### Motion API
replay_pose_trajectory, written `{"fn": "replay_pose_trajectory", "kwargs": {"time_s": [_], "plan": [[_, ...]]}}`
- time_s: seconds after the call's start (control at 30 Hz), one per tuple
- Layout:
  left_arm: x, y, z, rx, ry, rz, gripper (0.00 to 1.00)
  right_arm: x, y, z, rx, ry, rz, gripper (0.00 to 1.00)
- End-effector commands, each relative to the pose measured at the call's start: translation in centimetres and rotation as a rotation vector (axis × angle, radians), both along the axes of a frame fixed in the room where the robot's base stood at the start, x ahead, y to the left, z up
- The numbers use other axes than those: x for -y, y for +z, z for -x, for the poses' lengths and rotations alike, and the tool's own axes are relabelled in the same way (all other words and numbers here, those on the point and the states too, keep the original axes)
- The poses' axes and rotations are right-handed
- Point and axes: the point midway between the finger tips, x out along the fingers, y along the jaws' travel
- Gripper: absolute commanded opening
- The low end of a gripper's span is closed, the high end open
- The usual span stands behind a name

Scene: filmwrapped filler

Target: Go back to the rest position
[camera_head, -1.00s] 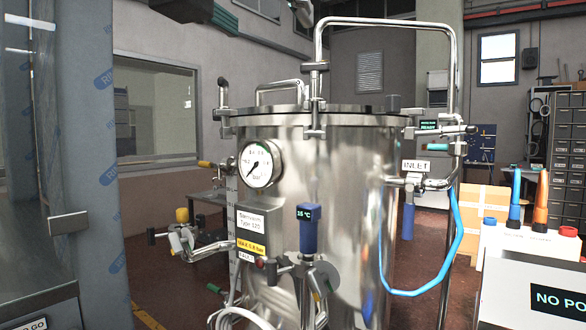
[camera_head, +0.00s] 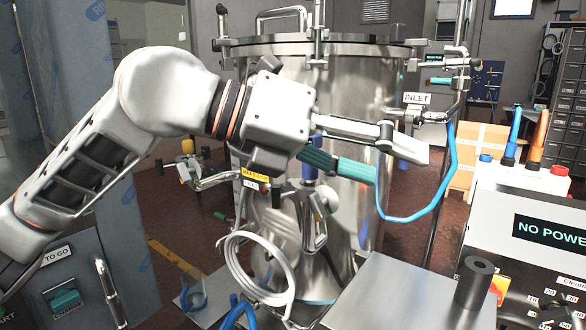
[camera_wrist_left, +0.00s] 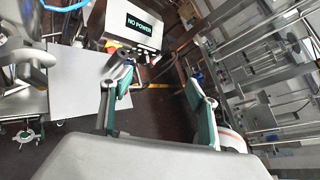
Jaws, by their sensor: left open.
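My left gripper (camera_head: 392,163) reaches in from the left in the head view, in front of the steel vessel (camera_head: 345,90). Its two fingers with teal pads point right and stand apart, with nothing between them. In the left wrist view the gripper (camera_wrist_left: 162,88) is also open and empty, with dark floor showing between the fingers. The arm and gripper hide the vessel's pressure gauge and part of its label. I cannot tell the gap between gripper and vessel. My right gripper is not in view.
A blue hose (camera_head: 447,190) hangs at the vessel's right. A metal table (camera_head: 385,292) in front carries a dark cylinder (camera_head: 474,284). A white box with a NO POWER display (camera_head: 550,232) stands at the right. A coiled pale hose (camera_head: 232,262) hangs below the gripper.

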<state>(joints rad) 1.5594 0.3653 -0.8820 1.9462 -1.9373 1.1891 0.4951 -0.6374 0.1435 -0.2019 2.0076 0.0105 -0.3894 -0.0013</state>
Motion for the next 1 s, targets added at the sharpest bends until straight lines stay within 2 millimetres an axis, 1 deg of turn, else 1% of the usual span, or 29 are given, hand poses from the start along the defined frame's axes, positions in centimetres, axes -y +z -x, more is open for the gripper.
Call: {"fn": "replay_pose_trajectory", "kwargs": {"time_s": [0.03,0.2,0.33,0.47,0.57,0.67,0.77,0.87,0.97,1.0], "plan": [[0.4,-0.9,0.6,-0.067,-0.043,0.051,0.6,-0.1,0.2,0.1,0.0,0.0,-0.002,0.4],[0.8,-2.1,1.9,-0.265,-0.153,0.246,0.6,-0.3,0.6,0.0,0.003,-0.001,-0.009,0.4],[0.2,-2.5,1.9,-0.416,-0.196,0.417,0.6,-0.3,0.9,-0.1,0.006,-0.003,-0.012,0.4],[-1.1,-3.0,0.8,-0.568,-0.201,0.599,0.6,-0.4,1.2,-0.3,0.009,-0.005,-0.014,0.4],[-2.6,-3.9,-0.7,-0.684,-0.176,0.741,0.6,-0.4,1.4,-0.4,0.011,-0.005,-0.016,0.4],[-4.5,-5.4,-2.6,-0.801,-0.127,0.884,0.6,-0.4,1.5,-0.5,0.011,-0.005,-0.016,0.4],[-6.6,-7.7,-4.8,-0.915,-0.055,1.022,0.6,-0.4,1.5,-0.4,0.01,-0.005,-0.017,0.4],[-8.9,-10.8,-6.9,-1.023,0.037,1.149,0.6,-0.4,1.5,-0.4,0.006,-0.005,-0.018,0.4],[-11.2,-14.4,-8.6,-1.121,0.14,1.257,0.6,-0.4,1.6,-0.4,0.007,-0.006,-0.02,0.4],[-12.1,-16.1,-9.2,-1.161,0.187,1.298,0.6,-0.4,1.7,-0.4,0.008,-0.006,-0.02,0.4]]}}
